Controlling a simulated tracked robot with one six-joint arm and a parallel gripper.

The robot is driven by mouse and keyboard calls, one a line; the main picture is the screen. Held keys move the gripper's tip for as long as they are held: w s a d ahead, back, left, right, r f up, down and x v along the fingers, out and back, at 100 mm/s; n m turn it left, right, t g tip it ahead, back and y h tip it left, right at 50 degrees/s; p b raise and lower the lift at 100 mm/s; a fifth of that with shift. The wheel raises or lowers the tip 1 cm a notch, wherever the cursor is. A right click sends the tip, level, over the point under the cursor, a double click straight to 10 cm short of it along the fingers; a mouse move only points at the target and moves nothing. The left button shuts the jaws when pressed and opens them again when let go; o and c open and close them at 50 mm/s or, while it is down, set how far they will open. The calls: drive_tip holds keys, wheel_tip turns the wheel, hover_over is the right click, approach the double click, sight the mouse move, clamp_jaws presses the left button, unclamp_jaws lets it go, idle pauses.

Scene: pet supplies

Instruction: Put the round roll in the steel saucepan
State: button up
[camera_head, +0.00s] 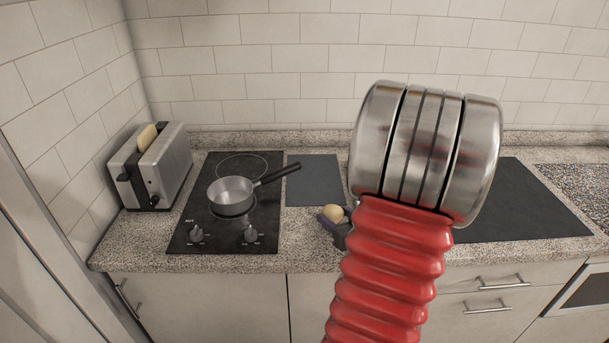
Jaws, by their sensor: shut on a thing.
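The steel saucepan (231,193) stands upright on the black cooktop, left of the middle, with its dark handle pointing right and back. It looks empty. The round roll (333,213) is a small tan ball near the counter's front, right of the cooktop. My gripper (331,216) is dark and shut on the roll, to the right of the saucepan and apart from it. My red ribbed arm hides part of the gripper, so the far side of the grip does not show.
A steel toaster (152,168) with a bread slice (147,138) stands at the left. The black cooktop (190,215) has two knobs at its front. A dark mat (314,180) lies behind the roll. A larger dark panel (535,200) lies at the right.

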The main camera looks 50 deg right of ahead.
drive_tip(key=shift+w, duration=0.1)
approach(308, 191)
drive_tip(key=w, duration=0.1)
drive_tip(key=w+d, duration=0.1)
drive_tip(key=w, duration=0.1)
drive_tip(key=w+d, duration=0.1)
drive_tip(key=shift+w+d+r, duration=0.1)
drive_tip(key=shift+w+r, duration=0.05)
drive_tip(key=shift+w, duration=0.25)
drive_tip(key=shift+w, duration=0.15)
drive_tip(key=x, duration=0.3)
drive_tip(key=shift+w+d+r, duration=0.2)
drive_tip(key=shift+w+d, duration=0.1)
drive_tip(key=shift+w, duration=0.1)
drive_tip(key=shift+f, duration=0.35)
drive_tip(key=shift+f, duration=0.15)
drive_tip(key=o, duration=1)
drive_tip(key=shift+o, duration=0.2)
